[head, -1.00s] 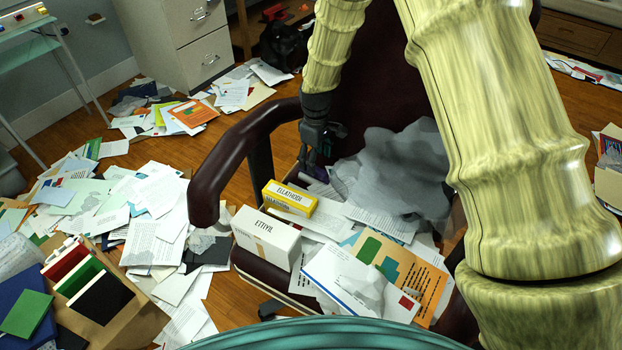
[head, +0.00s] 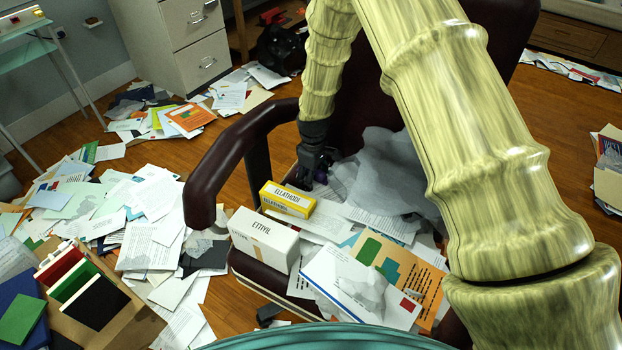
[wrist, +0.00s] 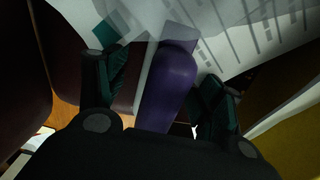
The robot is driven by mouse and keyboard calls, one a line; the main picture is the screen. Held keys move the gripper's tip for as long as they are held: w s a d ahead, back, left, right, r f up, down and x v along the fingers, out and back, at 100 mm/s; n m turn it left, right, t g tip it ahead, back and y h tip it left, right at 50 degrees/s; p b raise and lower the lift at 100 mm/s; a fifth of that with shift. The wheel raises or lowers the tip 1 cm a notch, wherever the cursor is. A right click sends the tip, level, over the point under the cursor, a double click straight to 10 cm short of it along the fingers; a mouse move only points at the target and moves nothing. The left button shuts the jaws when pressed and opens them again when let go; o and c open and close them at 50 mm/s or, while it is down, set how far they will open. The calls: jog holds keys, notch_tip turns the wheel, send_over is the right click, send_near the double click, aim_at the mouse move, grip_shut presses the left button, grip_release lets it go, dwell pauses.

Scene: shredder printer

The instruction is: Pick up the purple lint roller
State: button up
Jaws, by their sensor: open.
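The purple lint roller (wrist: 170,85) lies in the middle of the wrist view, on the paper-covered chair seat. Its lower end is hidden behind the body of my gripper (wrist: 160,95). The two dark green finger pads are apart, one on each side of the roller, with a visible gap on each side. In the head view my gripper (head: 316,172) is low over the back of the seat, beside the yellow box. Only a small dark purple bit of the roller (head: 322,177) shows there, mostly covered by the gripper.
A yellow box (head: 288,197) and a white box (head: 263,238) stand close in front of my gripper. The chair's dark armrest (head: 225,150) curves along the left. Grey crumpled sheeting (head: 385,170) lies to the right. Papers (head: 150,215) cover the floor at left.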

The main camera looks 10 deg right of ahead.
jog(key=c, duration=1.3)
jog(key=shift+o, duration=0.2)
notch_tip(320, 180, up, 10)
jog(key=shift+p, duration=0.9)
